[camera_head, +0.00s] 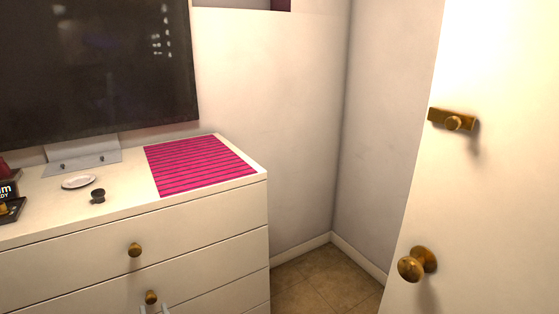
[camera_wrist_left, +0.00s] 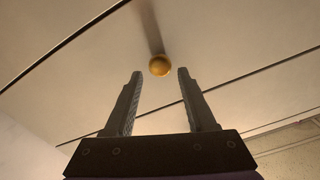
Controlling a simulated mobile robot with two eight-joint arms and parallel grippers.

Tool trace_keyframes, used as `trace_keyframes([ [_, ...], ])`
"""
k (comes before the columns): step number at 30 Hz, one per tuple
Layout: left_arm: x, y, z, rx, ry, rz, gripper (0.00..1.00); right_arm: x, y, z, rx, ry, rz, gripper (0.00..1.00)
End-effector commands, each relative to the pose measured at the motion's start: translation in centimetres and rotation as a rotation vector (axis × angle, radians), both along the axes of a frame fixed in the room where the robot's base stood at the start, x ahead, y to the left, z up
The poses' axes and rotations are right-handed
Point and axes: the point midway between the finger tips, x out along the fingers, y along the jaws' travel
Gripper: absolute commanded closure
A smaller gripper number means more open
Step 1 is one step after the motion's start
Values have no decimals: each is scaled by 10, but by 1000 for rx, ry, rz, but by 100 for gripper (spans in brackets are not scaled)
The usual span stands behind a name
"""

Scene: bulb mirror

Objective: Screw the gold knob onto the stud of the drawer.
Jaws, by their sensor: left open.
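A white drawer chest (camera_head: 205,218) has a round gold knob (camera_head: 135,250) on its top drawer front. Another gold knob (camera_head: 151,297) sits on the drawer front below. My left gripper (camera_head: 155,309) shows only by its pale fingertips at the bottom edge, just below that lower knob. In the left wrist view the two dark fingers (camera_wrist_left: 160,72) are spread open. A gold knob (camera_wrist_left: 160,65) on a drawer front shows in the gap at their tips, with no visible contact. Any stud behind it is hidden. My right gripper is not in view.
On the chest top are a pink striped mat (camera_head: 200,164), a small white dish (camera_head: 79,182), a small black knob-like object (camera_head: 98,195) and a screen (camera_head: 95,70) on a stand. A door (camera_head: 490,200) with brass fittings stands at right. Tiled floor shows between.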

Motion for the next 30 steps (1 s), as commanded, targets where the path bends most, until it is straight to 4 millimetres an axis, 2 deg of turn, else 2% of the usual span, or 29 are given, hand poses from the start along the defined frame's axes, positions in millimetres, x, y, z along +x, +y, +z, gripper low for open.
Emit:
trace_keyframes([
  [5,0,0,0,-84,-52,0,44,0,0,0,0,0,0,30],
  [12,0,0,0,-330,-202,0,44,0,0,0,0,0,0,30],
  [18,0,1,0,-432,-265,1,44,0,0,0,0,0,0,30],
  [24,-1,1,0,-645,-395,0,44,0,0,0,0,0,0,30],
  [30,-1,1,0,-755,-463,0,44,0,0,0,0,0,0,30],
])
